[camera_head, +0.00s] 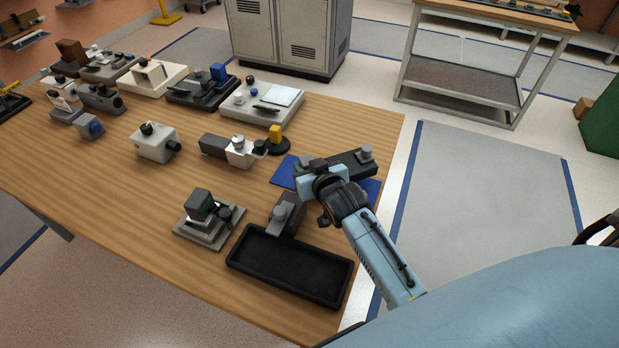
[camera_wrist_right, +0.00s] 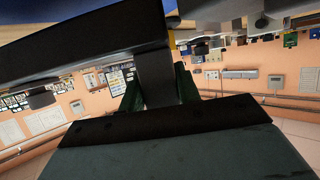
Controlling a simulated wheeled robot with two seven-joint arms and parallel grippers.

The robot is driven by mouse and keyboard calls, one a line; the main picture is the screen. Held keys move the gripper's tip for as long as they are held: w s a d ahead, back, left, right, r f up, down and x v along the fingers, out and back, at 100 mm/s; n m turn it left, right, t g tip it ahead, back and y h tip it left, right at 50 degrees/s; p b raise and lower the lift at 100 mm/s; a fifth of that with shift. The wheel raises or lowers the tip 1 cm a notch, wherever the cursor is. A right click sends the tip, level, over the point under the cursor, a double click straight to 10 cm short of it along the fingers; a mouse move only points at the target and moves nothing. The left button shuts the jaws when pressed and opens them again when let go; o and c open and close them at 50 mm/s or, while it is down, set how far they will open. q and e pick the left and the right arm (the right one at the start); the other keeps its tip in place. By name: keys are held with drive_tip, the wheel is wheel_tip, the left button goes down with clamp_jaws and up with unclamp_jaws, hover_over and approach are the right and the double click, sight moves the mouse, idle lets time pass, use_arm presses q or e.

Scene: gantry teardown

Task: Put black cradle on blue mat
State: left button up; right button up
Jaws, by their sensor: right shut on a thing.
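The black cradle (camera_head: 346,161), a long dark bar with a grey knob at its right end, is over the blue mat (camera_head: 285,173). My right gripper (camera_head: 313,172) is shut on it and hides part of it. In the right wrist view the dark cradle (camera_wrist_right: 80,45) spans the upper picture, between the fingers of my right gripper (camera_wrist_right: 158,88). The mat shows to the left and right of the gripper. I cannot tell whether the cradle touches the mat. My left gripper is not in view.
A black tray (camera_head: 290,266) lies at the table's near edge, with a grey block (camera_head: 287,215) behind it. A grey fixture (camera_head: 208,220) stands left of it. A grey-and-white unit (camera_head: 236,149) and a yellow-topped black piece (camera_head: 276,140) stand close left of the mat.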

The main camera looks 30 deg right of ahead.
wheel_tip(320, 180, down, 4)
drive_tip(key=shift+r+b, duration=0.25)
drive_tip(key=shift+b, duration=0.2)
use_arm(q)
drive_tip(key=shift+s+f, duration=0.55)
use_arm(e)
drive_tip(key=shift+f, duration=0.1)
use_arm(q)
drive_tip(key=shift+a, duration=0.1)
use_arm(e)
drive_tip(key=o, duration=1.1)
drive_tip(key=shift+c, duration=0.2)
drive_tip(key=shift+s, duration=0.2)
use_arm(q)
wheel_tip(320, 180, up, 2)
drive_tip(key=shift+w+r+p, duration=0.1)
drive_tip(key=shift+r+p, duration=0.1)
drive_tip(key=shift+p, duration=1)
use_arm(e)
drive_tip(key=d+v, duration=0.1)
drive_tip(key=v, duration=1)
drive_tip(key=shift+s+a+r, duration=0.25)
drive_tip(key=shift+a+r, duration=0.1)
drive_tip(key=shift+a, duration=0.15)
